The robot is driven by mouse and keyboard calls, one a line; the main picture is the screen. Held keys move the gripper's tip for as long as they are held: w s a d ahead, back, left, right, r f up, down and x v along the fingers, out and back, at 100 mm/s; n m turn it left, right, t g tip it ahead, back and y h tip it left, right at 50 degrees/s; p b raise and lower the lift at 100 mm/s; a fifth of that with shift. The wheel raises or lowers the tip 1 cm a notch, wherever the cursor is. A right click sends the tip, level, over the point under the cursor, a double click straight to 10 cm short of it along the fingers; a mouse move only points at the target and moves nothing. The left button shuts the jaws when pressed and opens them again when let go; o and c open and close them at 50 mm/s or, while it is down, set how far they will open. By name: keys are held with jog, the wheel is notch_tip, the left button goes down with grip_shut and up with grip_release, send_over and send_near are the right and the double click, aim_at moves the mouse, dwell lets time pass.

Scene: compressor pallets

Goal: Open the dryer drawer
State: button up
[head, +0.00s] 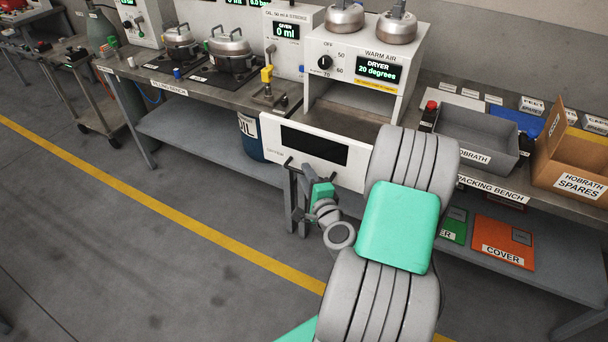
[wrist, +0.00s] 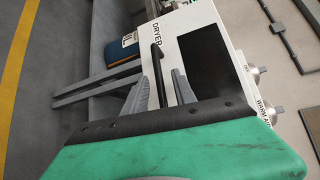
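The dryer (head: 345,48) is a white cabinet on the bench, its display reading 20 degrees. The dryer drawer (head: 273,137) has a white front with a dark window and stands out from the cabinet, with an open space behind it. The drawer front also fills the upper middle of the wrist view (wrist: 187,46). Its black bar handle (wrist: 157,60) shows there. My gripper (head: 298,165) is at the drawer front. In the wrist view my gripper (wrist: 161,76) is open, its grey fingers on either side of the handle with gaps visible. My arm hides the drawer's right end in the head view.
Metal pots (head: 232,50) stand on the filling bench at left. A grey tray (head: 468,150) and a cardboard spares box (head: 560,165) are on the packing bench at right. A blue oil drum (head: 247,140) stands below. The floor (head: 150,230) at left is clear.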

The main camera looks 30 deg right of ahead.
jog(key=b+v, duration=0.1)
jog(key=v, duration=0.4)
jog(key=shift+s+a, duration=0.1)
jog(key=shift+s, duration=0.3)
jog(key=a+f+n+g+y, duration=0.2)
jog(key=a+n+g+y, duration=0.6)
jog(key=a+n, duration=1.05)
jog(key=s+r+n+g+h, duration=0.4)
jog(key=s+r, duration=0.3)
jog(key=s, duration=0.2)
jog(key=shift+s+d+r+g, duration=0.25)
jog(key=shift+g, duration=0.15)
